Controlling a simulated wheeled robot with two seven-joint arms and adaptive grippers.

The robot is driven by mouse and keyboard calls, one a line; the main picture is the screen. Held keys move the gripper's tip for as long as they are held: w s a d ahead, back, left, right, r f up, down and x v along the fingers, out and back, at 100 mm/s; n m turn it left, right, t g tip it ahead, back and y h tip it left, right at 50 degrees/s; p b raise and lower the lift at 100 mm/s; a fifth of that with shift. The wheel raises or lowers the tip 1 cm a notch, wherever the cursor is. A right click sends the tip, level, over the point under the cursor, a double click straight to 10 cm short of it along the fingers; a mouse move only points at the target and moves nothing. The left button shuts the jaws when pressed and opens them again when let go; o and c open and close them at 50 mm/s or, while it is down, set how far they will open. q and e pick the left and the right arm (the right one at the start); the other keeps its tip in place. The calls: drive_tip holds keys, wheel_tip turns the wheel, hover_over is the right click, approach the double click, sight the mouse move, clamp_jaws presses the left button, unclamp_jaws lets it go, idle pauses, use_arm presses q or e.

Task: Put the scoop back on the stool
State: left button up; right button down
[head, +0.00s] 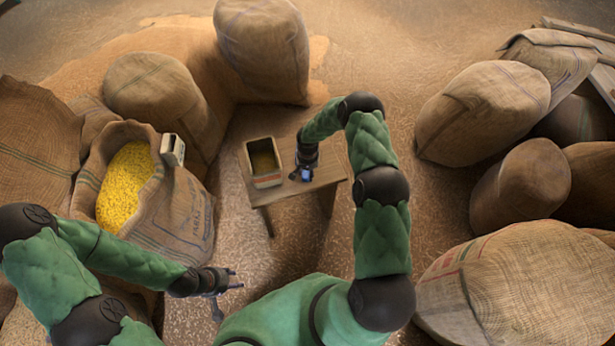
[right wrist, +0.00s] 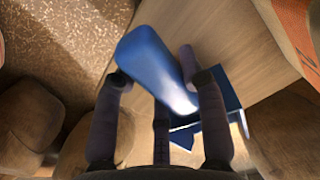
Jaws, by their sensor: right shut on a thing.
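The wooden stool (head: 325,172) stands in the middle of the head view; its top also shows in the right wrist view (right wrist: 235,45). My right gripper (head: 304,173) is over the stool top. In the right wrist view, the right gripper (right wrist: 160,85) is shut on the blue scoop (right wrist: 150,58), with fingers on both sides of its handle. The scoop is close to the stool top; I cannot tell whether it touches. In the head view the arm hides most of the scoop (head: 306,174). My left gripper (head: 232,282) is open and empty, away from the stool.
An open-topped tin (head: 266,181) stands on the stool's left part, beside the right gripper. An open sack (head: 185,215) of yellow grain (head: 127,185) stands at the left, with a small box (head: 172,149) at its rim. Full sacks (head: 485,110) line both sides.

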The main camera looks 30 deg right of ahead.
drive_tip(key=shift+w+f, duration=0.15)
drive_tip(key=shift+f, duration=0.35)
drive_tip(key=shift+f+b, duration=0.85)
drive_tip(key=shift+f, duration=0.45)
drive_tip(key=shift+f, duration=0.1)
drive_tip(key=c, duration=0.7)
unclamp_jaws()
